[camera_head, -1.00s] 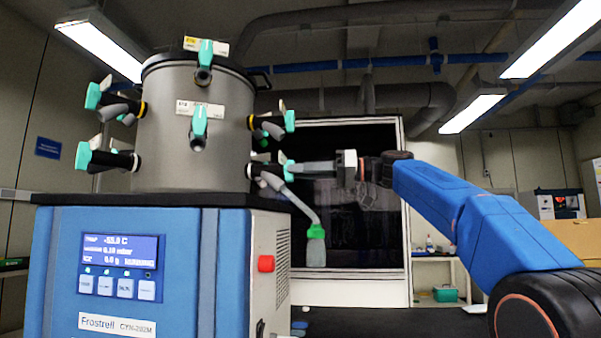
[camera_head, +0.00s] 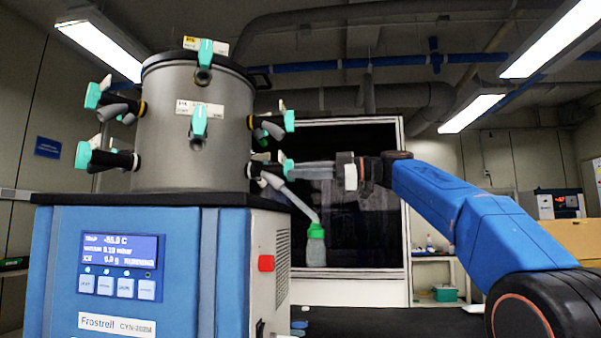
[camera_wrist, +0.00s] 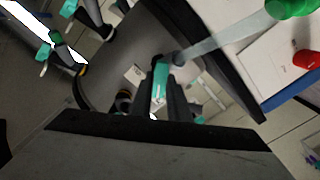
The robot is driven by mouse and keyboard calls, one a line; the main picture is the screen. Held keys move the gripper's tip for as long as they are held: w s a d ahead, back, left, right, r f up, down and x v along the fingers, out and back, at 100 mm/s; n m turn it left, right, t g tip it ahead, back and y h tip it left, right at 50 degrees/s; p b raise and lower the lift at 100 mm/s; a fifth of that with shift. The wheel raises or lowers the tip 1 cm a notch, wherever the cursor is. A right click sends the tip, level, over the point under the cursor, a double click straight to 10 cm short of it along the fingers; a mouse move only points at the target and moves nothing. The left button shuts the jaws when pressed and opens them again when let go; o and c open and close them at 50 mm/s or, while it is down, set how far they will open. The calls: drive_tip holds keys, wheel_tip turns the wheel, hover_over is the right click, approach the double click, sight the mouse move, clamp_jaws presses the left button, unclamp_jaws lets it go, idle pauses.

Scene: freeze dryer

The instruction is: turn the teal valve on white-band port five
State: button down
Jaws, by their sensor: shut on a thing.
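The grey drum (camera_head: 192,130) carries several black ports with teal valves. At its lower right a port with a bent grey tube (camera_head: 290,192) has a teal valve (camera_head: 287,168). My gripper (camera_head: 297,169) reaches in from the right and is shut on this valve's handle. In the wrist view the teal handle (camera_wrist: 160,84) lies between my dark fingers (camera_wrist: 170,92). The fingers hide part of the handle. A white label shows beside it, but I cannot read its marking or the port's band colour clearly.
A green-capped flask (camera_head: 316,245) hangs from the bent tube, below my gripper. Another teal valve (camera_head: 289,121) sits just above. The blue freeze dryer body (camera_head: 180,265) stands below the drum. A dark-fronted cabinet (camera_head: 365,220) stands behind.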

drive_tip(key=shift+n, duration=2.2)
drive_tip(key=c, duration=1.7)
unclamp_jaws()
drive_tip(key=s+d, duration=0.1)
drive_tip(key=d, duration=0.4)
drive_tip(key=s+d, duration=0.1)
drive_tip(key=d, duration=0.5)
drive_tip(key=s+d, duration=0.1)
drive_tip(key=d, duration=0.5)
drive_tip(key=shift+s+d, duration=0.1)
drive_tip(key=shift+s, duration=0.15)
